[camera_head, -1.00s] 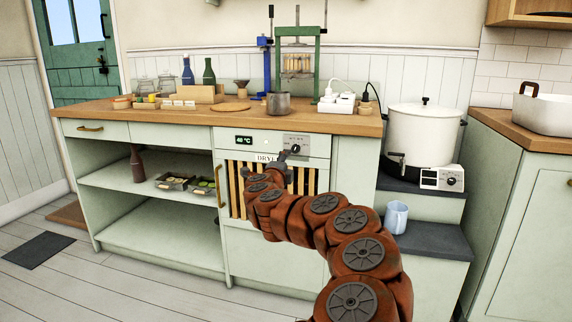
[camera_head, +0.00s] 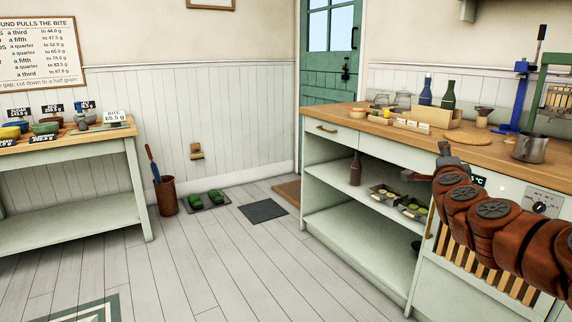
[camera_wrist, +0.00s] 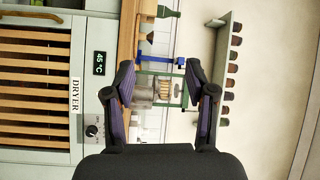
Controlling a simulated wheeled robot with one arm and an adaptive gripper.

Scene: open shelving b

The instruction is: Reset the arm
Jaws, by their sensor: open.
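My arm reaches in from the right edge of the head view, its brown jointed links in front of the dryer. My gripper (camera_head: 436,165) is at the arm's far end, near the counter's front edge in the picture. In the wrist view my gripper (camera_wrist: 160,84) shows two dark fingers spread apart, with nothing held between them. Beyond the fingers, at a distance, are a green-framed press (camera_wrist: 183,90) and a metal pot (camera_wrist: 142,92). The dryer (camera_wrist: 35,85) fills the left of the wrist view, which is turned sideways.
The wooden counter (camera_head: 350,115) holds bottles, a blue stand (camera_head: 520,95) and the metal pot (camera_head: 531,146). Open shelves (camera_head: 340,225) lie below. A table (camera_head: 75,142) with bowls stands at the left, beside a brown bin (camera_head: 167,197).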

